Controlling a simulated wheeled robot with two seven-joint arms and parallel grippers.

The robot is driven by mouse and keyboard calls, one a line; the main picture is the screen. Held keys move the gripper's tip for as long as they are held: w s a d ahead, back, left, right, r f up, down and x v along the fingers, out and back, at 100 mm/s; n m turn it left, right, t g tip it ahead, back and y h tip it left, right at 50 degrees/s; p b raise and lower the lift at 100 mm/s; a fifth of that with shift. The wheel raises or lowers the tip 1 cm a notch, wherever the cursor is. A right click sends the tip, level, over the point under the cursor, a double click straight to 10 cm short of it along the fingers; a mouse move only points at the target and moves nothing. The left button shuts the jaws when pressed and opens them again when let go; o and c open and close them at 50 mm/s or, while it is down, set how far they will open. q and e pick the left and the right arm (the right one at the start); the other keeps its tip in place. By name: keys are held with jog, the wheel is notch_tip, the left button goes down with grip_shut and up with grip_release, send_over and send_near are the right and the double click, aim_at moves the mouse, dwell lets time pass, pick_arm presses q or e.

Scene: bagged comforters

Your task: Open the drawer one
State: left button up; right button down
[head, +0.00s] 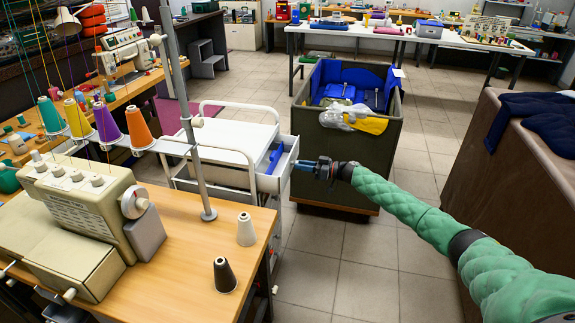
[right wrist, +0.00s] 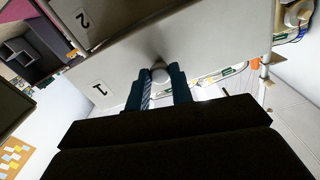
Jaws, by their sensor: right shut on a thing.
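The white drawer cabinet (head: 225,140) stands left of centre in the head view. Its top drawer (head: 268,183) is pulled partly out to the right, and a blue item (head: 275,159) shows inside. In the right wrist view the drawer front labelled 1 (right wrist: 120,72) fills the middle, with a round knob (right wrist: 160,73) on it. My right gripper (head: 298,165) is at the drawer front, its blue fingers (right wrist: 160,88) shut on the knob from both sides. My left gripper is not in view.
A front labelled 2 (right wrist: 78,18) lies beside drawer one. A dark bin (head: 345,155) with bagged blue items and yellow-white gloves stands just behind my right gripper. A wooden table (head: 180,265) with a sewing machine and thread cones is at front left. The tiled floor (head: 330,255) in front is clear.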

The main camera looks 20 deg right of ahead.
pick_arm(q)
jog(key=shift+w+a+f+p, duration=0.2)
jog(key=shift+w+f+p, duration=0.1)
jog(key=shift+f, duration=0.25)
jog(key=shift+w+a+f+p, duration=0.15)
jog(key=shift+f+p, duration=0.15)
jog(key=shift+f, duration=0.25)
pick_arm(e)
jog(key=v, duration=1.2)
jog(key=shift+s+d, duration=0.15)
jog(key=shift+d, duration=0.05)
jog(key=c, duration=1.2)
grip_release()
jog(key=shift+c, duration=0.2)
jog(key=shift+d, duration=0.1)
